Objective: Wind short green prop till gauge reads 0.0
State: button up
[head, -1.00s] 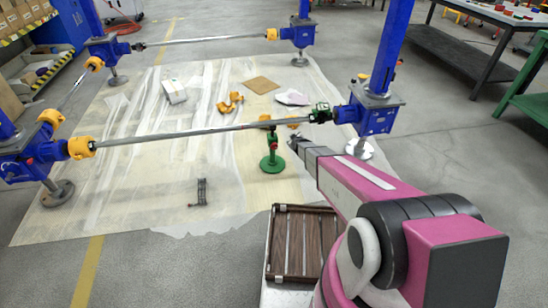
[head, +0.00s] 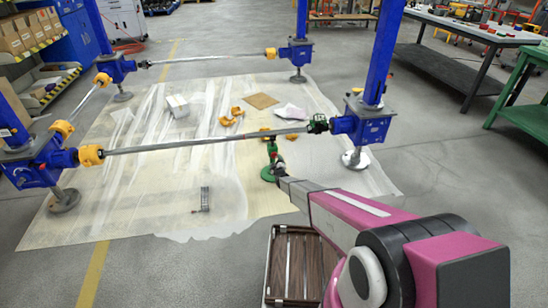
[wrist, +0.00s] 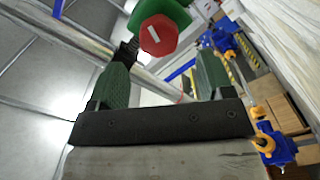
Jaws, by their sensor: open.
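The short green prop (head: 271,149) stands upright on its round green base below the near shaft in the head view. Its lower part is partly hidden by my gripper (head: 279,171), whose tip is at its right side. In the wrist view, a red hexagonal knob with a white mark (wrist: 157,36) and part of the green prop (wrist: 168,9) show beyond the fingertips. My gripper (wrist: 163,60) is open there, its two green-padded fingers apart with nothing between them. The knob lies slightly beyond the gap. No gauge reading can be made out.
The long metal shaft (head: 210,140) runs between blue screw jacks (head: 361,125) and (head: 36,160), just above the prop. A wooden slatted crate (head: 297,262) stands in front. Yellow parts (head: 231,117) and a small dark item (head: 204,199) lie on the sheeted floor.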

aim_at(274, 156)
jog(key=x, duration=0.6)
jog(key=shift+w, duration=0.25)
jog(key=c, duration=0.9)
